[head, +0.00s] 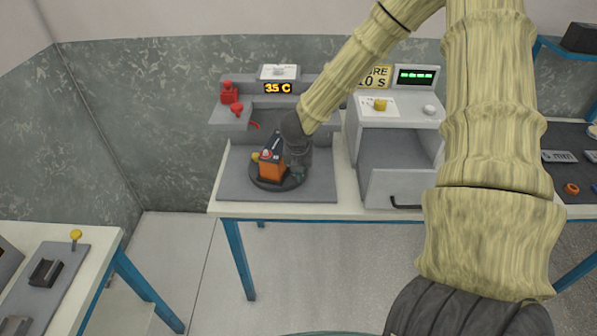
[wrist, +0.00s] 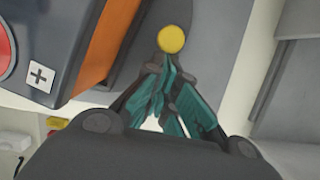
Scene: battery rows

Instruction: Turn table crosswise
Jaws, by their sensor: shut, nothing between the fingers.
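The turntable (head: 275,187) is a dark round disc on a grey base plate on the middle bench. An orange and dark block (head: 271,170) stands on it, with red and yellow parts at its top. My gripper (head: 298,172) points down at the right side of this block and hides the disc's right part. In the wrist view the teal fingers (wrist: 168,78) are together and empty. A round yellow knob (wrist: 171,39) shows just beyond the fingertips; I cannot tell whether they touch it. The orange block (wrist: 98,50), with a plus label, is at the left there.
Behind the turntable is a grey stand with a display (head: 278,88) reading 3.5 C and red parts on the left. To the right is an open box (head: 395,185) with a dark handle. A side bench (head: 75,255) stands front left, with floor between.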

